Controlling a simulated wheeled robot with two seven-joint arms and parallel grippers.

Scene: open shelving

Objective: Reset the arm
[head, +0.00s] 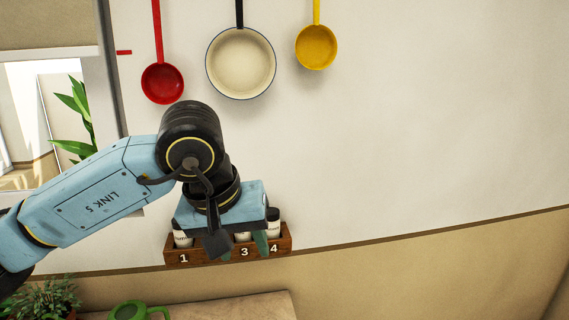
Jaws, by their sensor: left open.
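My left arm comes in from the left, blue with black joints, and bends down at the wrist. My left gripper (243,248) points down in front of a wooden rack on the wall and is open. The wooden rack (205,256) has numbered slots; the numbers 1, 3 and 4 show, and the gripper hides the part between 1 and 3. I cannot tell whether the gripper touches the rack or a jar. My right gripper is not in view.
A red ladle (162,83), a cream pan (240,64) and a yellow ladle (316,47) hang on the wall above. A green watering can (128,311) and a potted plant (45,299) are at the lower left. The wall at the right is bare.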

